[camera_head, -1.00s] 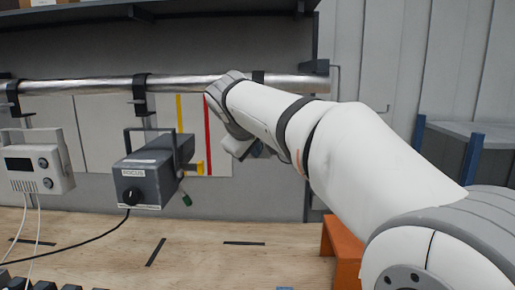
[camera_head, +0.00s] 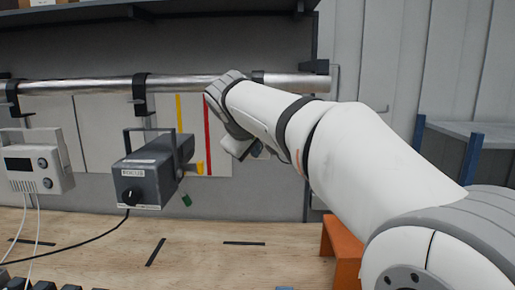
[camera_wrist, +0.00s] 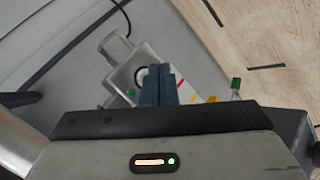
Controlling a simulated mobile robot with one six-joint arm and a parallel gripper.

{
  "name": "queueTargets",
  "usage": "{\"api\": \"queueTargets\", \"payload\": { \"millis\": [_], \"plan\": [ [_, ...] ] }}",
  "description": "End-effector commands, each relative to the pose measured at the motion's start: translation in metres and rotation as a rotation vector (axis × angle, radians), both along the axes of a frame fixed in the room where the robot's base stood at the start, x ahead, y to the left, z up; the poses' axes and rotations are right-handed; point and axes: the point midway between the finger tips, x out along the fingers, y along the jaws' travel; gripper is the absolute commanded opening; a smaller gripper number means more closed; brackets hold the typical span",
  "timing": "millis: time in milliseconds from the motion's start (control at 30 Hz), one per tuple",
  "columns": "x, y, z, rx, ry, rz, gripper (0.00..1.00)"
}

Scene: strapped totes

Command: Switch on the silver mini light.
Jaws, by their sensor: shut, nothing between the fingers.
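In the wrist view, a silver-grey box (camera_wrist: 118,50) with a dark round ring on its face and a cable at its top lies just beyond my fingers. It looks like the silver mini light, though no label is readable. A small green spot shows low on it. My gripper (camera_wrist: 158,72) is shut and empty, its dark fingertips overlapping the right part of this box. I cannot tell whether they touch it. In the head view my arm and wrist (camera_head: 238,142) hide the fingertips, and I cannot make out the silver box there.
A dark box labelled FOCUS (camera_head: 138,187), with a black knob, hangs left of my wrist. A white box with knobs (camera_head: 38,165) hangs further left. A metal rail (camera_head: 80,86) runs above. The wooden tabletop (camera_head: 200,250) below has dark tape marks and much free room.

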Motion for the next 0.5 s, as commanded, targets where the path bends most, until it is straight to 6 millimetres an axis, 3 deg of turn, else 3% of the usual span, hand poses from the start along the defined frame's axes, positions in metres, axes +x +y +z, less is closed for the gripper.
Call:
{"api": "queueTargets", "payload": {
  "millis": [500],
  "plan": [
    [0.0065, -0.0001, 0.0012, 0.000, 0.001, -0.001, 0.00]
  ]
}}
